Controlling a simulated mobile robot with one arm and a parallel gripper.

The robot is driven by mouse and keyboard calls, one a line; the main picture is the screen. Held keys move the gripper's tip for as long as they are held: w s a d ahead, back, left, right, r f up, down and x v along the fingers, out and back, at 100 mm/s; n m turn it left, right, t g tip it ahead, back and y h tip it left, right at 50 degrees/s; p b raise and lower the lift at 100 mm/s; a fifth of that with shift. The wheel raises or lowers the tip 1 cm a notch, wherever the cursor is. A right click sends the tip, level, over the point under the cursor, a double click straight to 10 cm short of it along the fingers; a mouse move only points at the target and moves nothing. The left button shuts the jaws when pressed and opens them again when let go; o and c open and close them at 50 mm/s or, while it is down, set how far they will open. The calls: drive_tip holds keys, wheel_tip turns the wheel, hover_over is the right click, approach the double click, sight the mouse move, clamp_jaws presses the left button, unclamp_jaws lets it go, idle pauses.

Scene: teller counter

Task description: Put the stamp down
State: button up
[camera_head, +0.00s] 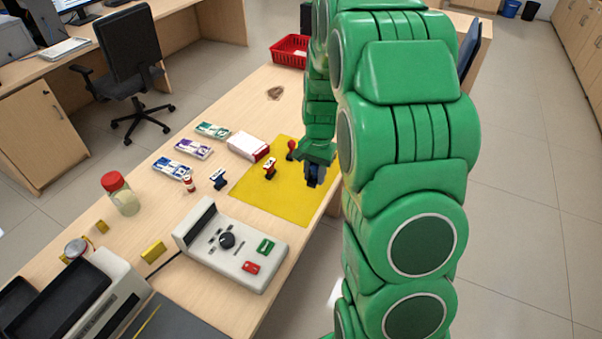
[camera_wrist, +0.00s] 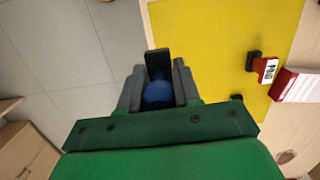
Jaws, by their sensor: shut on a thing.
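My gripper (camera_head: 314,184) is low at the right edge of the yellow mat (camera_head: 255,205) in the head view. In the wrist view my gripper (camera_wrist: 158,92) is shut on a stamp with a round blue handle (camera_wrist: 157,95) and a dark block (camera_wrist: 158,62) beyond it. The held stamp appears beside the edge of the yellow mat (camera_wrist: 215,30), with floor behind it to the left. I cannot tell whether it touches anything. A red and black stamp (camera_head: 269,169) stands on the mat; it also shows, labelled, in the wrist view (camera_wrist: 265,68). A red-topped stamp (camera_head: 291,147) is beside my gripper.
A white and red box (camera_head: 248,146) lies at the mat's far left edge. A blue stamp (camera_head: 218,179), a small red and white item (camera_head: 190,183), banded note bundles (camera_head: 192,149) and a grey keypad machine (camera_head: 230,245) are on the counter. The mat's near part is bare.

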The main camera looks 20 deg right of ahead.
drive_tip(key=w+f, duration=0.2)
drive_tip(key=w, duration=0.1)
drive_tip(key=w+d+f, duration=0.1)
drive_tip(key=w+f, duration=0.2)
drive_tip(key=w, duration=0.1)
drive_tip(key=w+f, duration=0.2)
drive_tip(key=w, duration=0.2)
drive_tip(key=shift+d+f, duration=0.35)
drive_tip(key=shift+d, duration=0.05)
drive_tip(key=shift+w+d+f, duration=0.1)
drive_tip(key=shift+w+f, duration=0.5)
drive_tip(key=shift+f, duration=1.7)
drive_tip(key=shift+f, duration=0.15)
drive_tip(key=o, duration=1.1)
